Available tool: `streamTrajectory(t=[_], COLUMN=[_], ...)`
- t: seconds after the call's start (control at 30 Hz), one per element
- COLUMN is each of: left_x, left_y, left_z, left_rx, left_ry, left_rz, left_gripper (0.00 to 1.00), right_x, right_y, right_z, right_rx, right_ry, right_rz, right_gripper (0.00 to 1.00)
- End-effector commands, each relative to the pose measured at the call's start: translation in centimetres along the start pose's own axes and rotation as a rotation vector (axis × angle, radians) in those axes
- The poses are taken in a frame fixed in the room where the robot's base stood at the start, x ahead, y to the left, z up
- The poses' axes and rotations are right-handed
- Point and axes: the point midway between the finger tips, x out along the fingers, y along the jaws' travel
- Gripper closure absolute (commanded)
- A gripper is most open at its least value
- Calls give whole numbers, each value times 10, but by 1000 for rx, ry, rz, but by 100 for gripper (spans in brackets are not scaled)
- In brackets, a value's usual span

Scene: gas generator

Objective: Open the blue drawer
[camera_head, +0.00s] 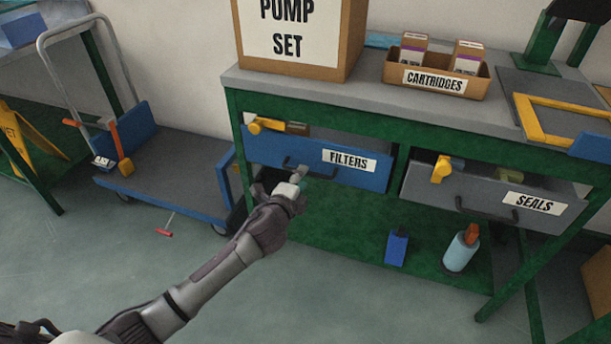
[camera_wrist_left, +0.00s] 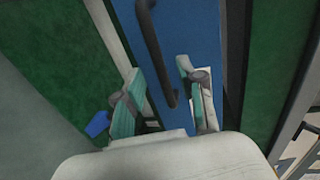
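The blue drawer (camera_head: 260,152) with a "FILTERS" label is on the left under the green workbench. Its dark bar handle (camera_head: 308,167) is at the middle of its front. My left gripper (camera_head: 283,180) is just in front of the drawer, at the left end of the handle. In the left wrist view the blue front (camera_wrist_left: 187,30) and the handle (camera_wrist_left: 152,40) show close up. The two teal-padded fingers of the left gripper (camera_wrist_left: 163,97) are apart, and the handle's end reaches between them. Contact cannot be told. My right gripper is not in view.
A grey drawer (camera_head: 470,192) labelled "SEALS" is to the right. A blue bottle (camera_head: 461,250) and a small blue box (camera_head: 396,247) are on the lower shelf (camera_head: 340,228). A flat cart (camera_head: 165,165) is at the left. The floor in front is open.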

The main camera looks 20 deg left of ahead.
Motion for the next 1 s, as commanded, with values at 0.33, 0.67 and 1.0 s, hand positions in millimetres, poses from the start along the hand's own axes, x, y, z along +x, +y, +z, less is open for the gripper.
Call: streamTrajectory(t=[0.33,0.67,1.0], left_x=[40,41,41], left_y=[1,0,0], left_z=[0,0,0], left_rx=[-1,-1,-1], left_ry=[1,1,1], left_rz=[0,0,1], left_gripper=[61,66,100], right_x=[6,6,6], right_y=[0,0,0], right_z=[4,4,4], right_rx=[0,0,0], right_ry=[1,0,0], right_rz=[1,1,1], right_gripper=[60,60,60])
